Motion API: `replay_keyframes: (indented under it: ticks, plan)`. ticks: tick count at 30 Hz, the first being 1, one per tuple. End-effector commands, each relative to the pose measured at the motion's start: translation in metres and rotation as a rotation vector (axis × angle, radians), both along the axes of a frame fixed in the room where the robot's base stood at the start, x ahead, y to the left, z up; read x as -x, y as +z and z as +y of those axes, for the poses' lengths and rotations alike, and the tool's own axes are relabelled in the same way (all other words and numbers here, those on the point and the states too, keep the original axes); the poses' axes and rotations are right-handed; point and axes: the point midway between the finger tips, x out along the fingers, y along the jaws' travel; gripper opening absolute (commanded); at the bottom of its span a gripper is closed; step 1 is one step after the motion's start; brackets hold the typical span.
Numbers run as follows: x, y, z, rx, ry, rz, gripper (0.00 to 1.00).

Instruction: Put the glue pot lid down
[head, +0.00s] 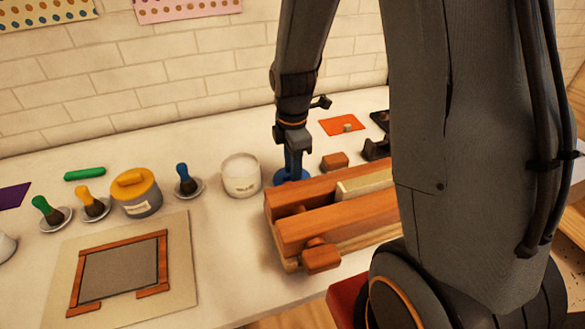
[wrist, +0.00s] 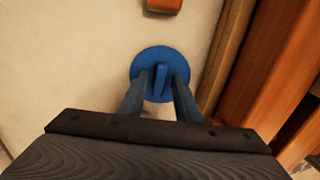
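The blue glue pot lid (head: 281,178) is round and looks flat on the white worktop, between the white pot and the wooden press. It also shows in the wrist view (wrist: 160,54), with an upright grip on top. My gripper (head: 291,165) points down over the lid. In the wrist view its two blue-grey fingers (wrist: 160,80) stand on either side of the grip, with a gap on each side, so it looks open. The open white glue pot (head: 241,178) stands just left of the lid. The fingertips partly hide the lid.
The wooden press (head: 330,222) stands close right of the lid. A brown block (head: 335,161) lies behind it. Brushes on saucers, a yellow-lidded pot (head: 137,194), a green stick (head: 85,174) and a framed board (head: 118,272) lie left. Free worktop lies in front of the white pot.

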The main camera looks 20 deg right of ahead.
Motion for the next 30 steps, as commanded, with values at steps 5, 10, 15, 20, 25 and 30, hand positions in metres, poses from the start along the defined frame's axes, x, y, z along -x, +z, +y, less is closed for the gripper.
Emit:
replay_keyframes:
  ticks: [5,10,15,20,25,30]
  plan:
    - [0.0,0.001,0.0,0.0,0.0,0.0,0.3]
    - [-0.001,0.009,0.0,0.0,0.0,-0.002,0.3]
    - [-0.001,0.031,0.0,0.0,0.0,-0.005,0.3]
    - [-0.002,0.059,0.0,0.0,0.0,-0.006,0.3]
    - [-0.002,0.089,0.0,0.0,0.0,-0.006,0.3]
    - [-0.001,0.111,0.0,0.0,0.0,-0.003,0.3]
